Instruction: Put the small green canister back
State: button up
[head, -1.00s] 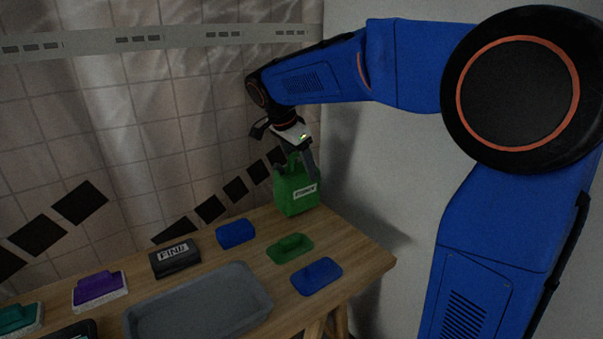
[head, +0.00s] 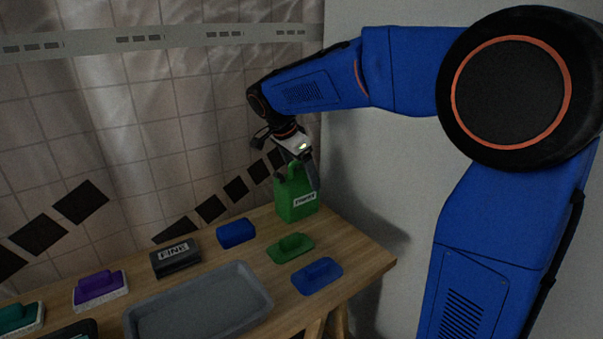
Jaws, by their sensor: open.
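The green canister (head: 296,204) stands upright on the wooden table near its far right corner, with a white label on its front and a handle on top. My gripper (head: 300,178) is open right at the canister's top, its fingers pointing down. One finger shows in front of the canister's upper right side. The far finger and the exact gap to the handle are hard to make out.
A green float (head: 290,248), a blue float (head: 316,276) and a blue block (head: 236,233) lie near the canister. A dark labelled block (head: 175,258), a purple brush (head: 101,288) and a grey tray (head: 258,318) are further left. The tiled wall is close behind.

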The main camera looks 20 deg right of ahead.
jog(key=v, duration=1.2)
jog(key=s+d+f+n+y, duration=0.1)
jog(key=s+d+f+n, duration=0.25)
jog(key=s, duration=0.55)
jog(key=s+d+f+n+y, duration=0.1)
jog(key=s+d+f+n, duration=0.25)
jog(key=s, duration=0.45)
jog(key=s+d+f+n+t+y, duration=0.2)
jog(key=s+f+n, duration=0.5)
jog(key=s+f, duration=0.5)
jog(key=shift+s+d+n+t, duration=0.3)
jog(key=shift+s+d, duration=0.05)
jog(key=shift+s, duration=0.9)
